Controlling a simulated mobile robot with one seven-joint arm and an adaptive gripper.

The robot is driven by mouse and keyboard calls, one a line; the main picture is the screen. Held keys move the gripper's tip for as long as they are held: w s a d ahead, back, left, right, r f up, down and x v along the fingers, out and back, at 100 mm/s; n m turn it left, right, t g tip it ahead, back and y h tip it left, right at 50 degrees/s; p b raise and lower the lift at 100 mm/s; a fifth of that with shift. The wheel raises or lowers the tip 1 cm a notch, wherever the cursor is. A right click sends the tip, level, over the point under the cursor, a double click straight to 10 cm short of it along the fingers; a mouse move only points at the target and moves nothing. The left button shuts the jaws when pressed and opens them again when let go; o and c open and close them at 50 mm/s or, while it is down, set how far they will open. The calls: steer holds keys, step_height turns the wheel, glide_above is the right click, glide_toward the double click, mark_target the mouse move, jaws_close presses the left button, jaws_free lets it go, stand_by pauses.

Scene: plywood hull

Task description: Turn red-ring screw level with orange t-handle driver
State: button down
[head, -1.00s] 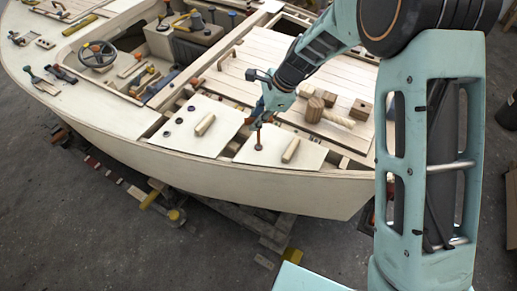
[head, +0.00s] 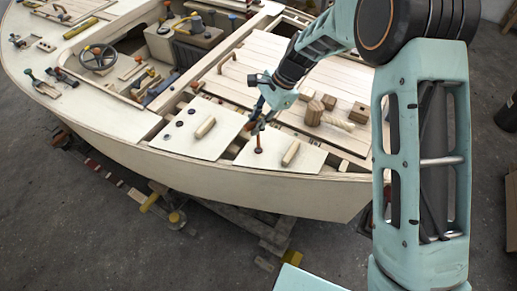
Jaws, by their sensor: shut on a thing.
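The orange t-handle driver (head: 258,139) stands upright on the right-hand pale hatch panel (head: 276,160). Its lower end is at a small dark reddish spot (head: 258,150), likely the red-ring screw; the ring's colour and the screw's height are too small to tell. My gripper (head: 257,125) is at the top of the driver, shut on its handle. The dark fingers hide most of the handle.
A wooden bar handle (head: 290,153) stands on the same panel, right of the driver. The left panel (head: 210,145) carries another bar (head: 205,127) and several dark ring screws. Wooden blocks (head: 315,112) and a rope-like roll lie on the planked deck behind.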

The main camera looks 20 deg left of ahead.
steer(key=shift+f, duration=0.15)
steer(key=shift+f+b, duration=0.3)
steer(key=shift+f, duration=0.05)
steer(key=m+t, duration=0.1)
steer(key=m, duration=0.3)
steer(key=shift+t, duration=0.3)
steer(key=shift+w+f+m+y, duration=0.15)
steer(key=shift+m+y, duration=0.15)
steer(key=shift+m, duration=0.2)
